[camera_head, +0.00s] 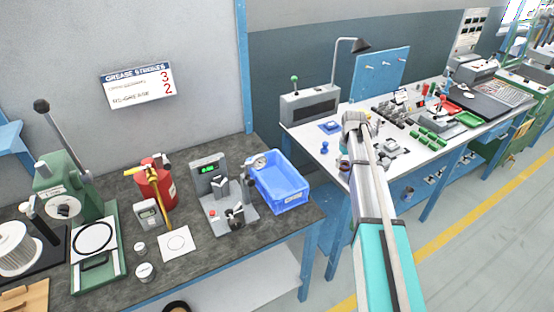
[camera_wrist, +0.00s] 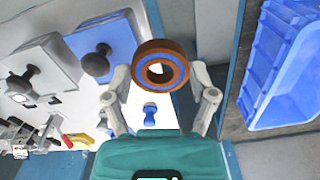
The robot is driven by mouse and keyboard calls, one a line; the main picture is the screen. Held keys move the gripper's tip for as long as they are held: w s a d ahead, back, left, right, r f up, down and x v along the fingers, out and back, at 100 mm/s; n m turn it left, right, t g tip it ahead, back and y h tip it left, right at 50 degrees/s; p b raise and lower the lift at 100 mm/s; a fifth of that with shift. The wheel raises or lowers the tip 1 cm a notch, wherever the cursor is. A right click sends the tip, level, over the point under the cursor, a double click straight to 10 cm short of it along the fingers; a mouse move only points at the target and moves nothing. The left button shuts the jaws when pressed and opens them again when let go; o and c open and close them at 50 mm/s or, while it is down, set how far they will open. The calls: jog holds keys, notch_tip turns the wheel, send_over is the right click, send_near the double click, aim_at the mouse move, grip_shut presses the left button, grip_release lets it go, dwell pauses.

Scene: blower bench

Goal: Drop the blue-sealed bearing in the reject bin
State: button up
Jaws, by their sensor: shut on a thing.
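My gripper (camera_wrist: 160,92) is shut on the blue-sealed bearing (camera_wrist: 160,50), a brown ring with a blue band around its centre hole. One finger is on each side of it in the wrist view. In the head view my arm reaches out over the white bench, and the held bearing cannot be made out. A blue bin (camera_head: 285,202) stands at the right end of the dark bench, its label too small to read. It also shows at the right of the wrist view (camera_wrist: 257,88), apart from the bearing.
The white bench (camera_head: 300,133) holds a grey box and several small parts. A floor gap separates the benches.

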jog(key=shift+a, duration=0.4)
notch_tip(320, 180, up, 2)
jog(key=n+p, duration=0.2)
send_over(279, 189)
jog(key=shift+a+r, duration=0.1)
notch_tip(279, 189, down, 12)
jog(key=b, duration=1.2)
jog(key=shift+s+f, duration=0.1)
jog(key=shift+f, duration=0.1)
dwell(0.4)
